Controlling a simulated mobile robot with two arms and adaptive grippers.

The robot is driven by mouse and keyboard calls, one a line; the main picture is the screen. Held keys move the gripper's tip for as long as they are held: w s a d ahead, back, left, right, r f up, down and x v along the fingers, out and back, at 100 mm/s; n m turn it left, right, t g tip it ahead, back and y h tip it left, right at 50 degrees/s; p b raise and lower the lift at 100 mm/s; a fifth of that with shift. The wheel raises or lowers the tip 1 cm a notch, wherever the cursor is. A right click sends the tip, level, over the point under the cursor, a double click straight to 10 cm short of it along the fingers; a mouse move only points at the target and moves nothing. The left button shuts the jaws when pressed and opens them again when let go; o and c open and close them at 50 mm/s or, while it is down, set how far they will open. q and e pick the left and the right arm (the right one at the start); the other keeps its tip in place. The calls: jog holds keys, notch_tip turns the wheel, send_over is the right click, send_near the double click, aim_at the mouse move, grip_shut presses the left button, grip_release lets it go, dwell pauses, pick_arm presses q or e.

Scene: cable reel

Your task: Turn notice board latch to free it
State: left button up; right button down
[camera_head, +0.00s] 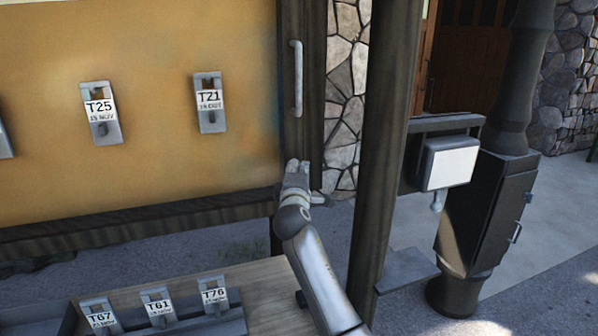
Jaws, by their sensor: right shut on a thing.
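The notice board (150,165) has a tan panel in a dark wooden frame and fills the left of the head view. A pale vertical handle (297,80) is on its right frame post. My right gripper (296,170) is at the lower right corner of the frame, below the handle. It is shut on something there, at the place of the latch. The latch itself is hidden behind my fingers, so I cannot tell its angle. My left gripper is not in view.
Tags T25 (99,106) and T21 (209,98) hang on clips on the board. Tags T67, T61 and T76 (214,295) stand in a tray on the wooden table (262,298). A dark post (385,150) stands close right of my right arm.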

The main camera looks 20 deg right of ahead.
dwell(0.4)
jog(key=c, duration=1.4)
grip_release()
jog(key=shift+w, duration=0.1)
jog(key=shift+c, duration=0.2)
jog(key=v, duration=1.2)
jog(key=shift+d, duration=0.1)
